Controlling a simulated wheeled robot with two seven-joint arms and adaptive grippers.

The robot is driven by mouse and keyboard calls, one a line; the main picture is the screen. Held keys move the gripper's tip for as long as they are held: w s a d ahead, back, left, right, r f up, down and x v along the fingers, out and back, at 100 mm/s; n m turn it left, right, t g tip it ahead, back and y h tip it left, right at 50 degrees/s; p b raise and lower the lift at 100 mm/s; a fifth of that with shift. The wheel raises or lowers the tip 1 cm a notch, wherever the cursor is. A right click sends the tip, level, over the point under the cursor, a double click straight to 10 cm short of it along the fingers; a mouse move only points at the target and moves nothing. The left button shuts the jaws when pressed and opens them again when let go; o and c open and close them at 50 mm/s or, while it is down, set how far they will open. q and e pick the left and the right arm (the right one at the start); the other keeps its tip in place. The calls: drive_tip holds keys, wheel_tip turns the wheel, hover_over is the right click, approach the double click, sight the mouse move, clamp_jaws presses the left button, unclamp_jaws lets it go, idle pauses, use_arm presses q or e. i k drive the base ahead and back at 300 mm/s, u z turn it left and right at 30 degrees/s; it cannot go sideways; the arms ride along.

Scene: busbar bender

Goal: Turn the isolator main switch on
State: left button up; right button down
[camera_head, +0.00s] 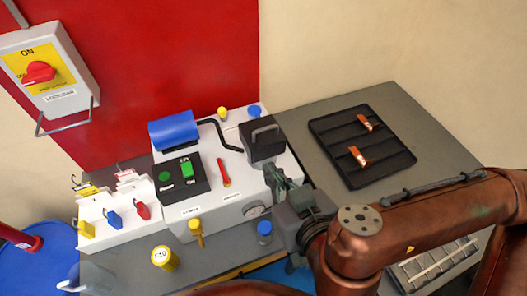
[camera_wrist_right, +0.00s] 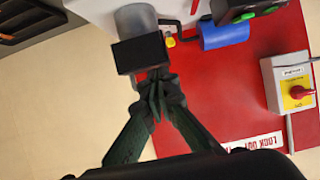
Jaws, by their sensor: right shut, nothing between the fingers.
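The isolator main switch (camera_head: 39,73) is a red rotary knob on a yellow plate, on a white box (camera_head: 75,75) at the upper left of the head view. "ON" is printed above the knob, and its grip lies roughly sideways. The knob (camera_wrist_right: 302,92) also shows at the right edge of the right wrist view. My right gripper (camera_head: 275,172) is shut and empty, over the bender near its dark block, far to the right of the switch. Its closed fingers (camera_wrist_right: 158,100) show in the wrist view, apart from the switch. My left gripper is not in view.
A wire loop (camera_head: 65,130) hangs below the switch box. The white bender (camera_head: 225,208) has a blue roller (camera_head: 174,130) and dark control panel. A padlock stand (camera_head: 110,228) is to its left. A black tray (camera_head: 340,175) with copper pieces lies right. A blue drum (camera_head: 45,262) is lower left.

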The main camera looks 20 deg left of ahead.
sight(38, 71)
drive_tip(key=k, duration=1.5)
